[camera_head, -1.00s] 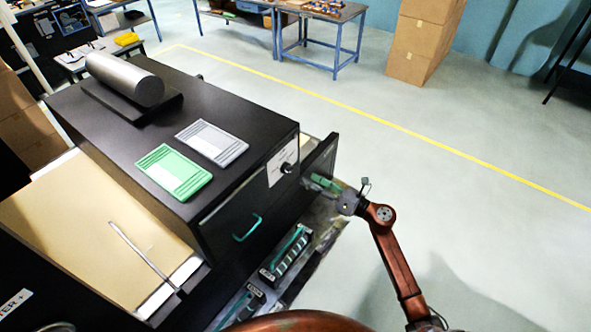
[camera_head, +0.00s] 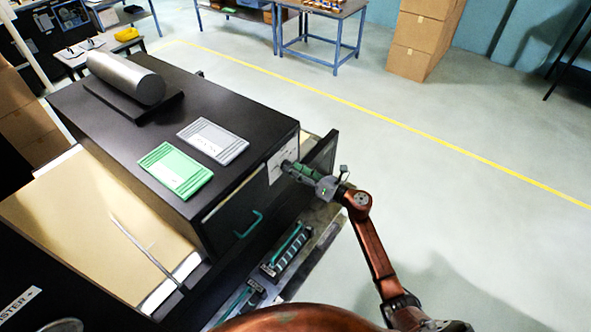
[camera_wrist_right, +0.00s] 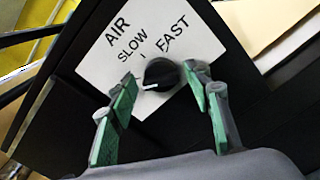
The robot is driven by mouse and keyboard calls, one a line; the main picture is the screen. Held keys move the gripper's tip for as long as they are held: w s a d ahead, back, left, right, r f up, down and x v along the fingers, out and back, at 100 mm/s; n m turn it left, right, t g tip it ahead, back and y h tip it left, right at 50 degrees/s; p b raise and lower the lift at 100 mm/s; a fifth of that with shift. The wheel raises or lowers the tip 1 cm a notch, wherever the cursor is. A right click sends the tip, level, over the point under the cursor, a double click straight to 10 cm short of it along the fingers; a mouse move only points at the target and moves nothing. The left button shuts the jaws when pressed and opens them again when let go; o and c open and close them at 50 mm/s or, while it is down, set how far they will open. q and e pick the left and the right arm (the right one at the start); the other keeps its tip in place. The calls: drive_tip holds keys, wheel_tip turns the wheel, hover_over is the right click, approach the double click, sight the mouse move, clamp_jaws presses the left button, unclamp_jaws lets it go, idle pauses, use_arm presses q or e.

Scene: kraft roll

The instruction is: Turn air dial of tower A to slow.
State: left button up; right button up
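The air dial (camera_wrist_right: 161,74) is a round black knob on a white plate (camera_wrist_right: 150,38) marked AIR, SLOW and FAST. Its white mark shows at the knob's lower left, not clearly in line with either word. In the head view the plate (camera_head: 281,160) sits on the end face of the black tower (camera_head: 240,196). My right gripper (camera_head: 291,168) is at the plate and hides the knob there. In the right wrist view its green-padded fingers (camera_wrist_right: 160,92) are open, one on each side of the knob; contact cannot be told. My left gripper is not in view.
A black panel (camera_head: 322,152) stands out just right of the dial. A green handle (camera_head: 248,225) is on the tower's front. Green and grey cards (camera_head: 212,141) and a grey roll (camera_head: 125,78) lie on top. The floor to the right is clear.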

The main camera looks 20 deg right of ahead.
drive_tip(key=c, duration=0.9)
drive_tip(key=shift+c, duration=0.2)
drive_tip(key=shift+m, duration=0.3)
drive_tip(key=m+p, duration=0.2)
drive_tip(key=m, duration=0.3)
drive_tip(key=shift+d, duration=0.1)
drive_tip(key=m+p, duration=0.3)
drive_tip(key=m, duration=0.3)
drive_tip(key=shift+f, duration=0.2)
drive_tip(key=o, duration=1.2)
drive_tip(key=shift+c, duration=0.2)
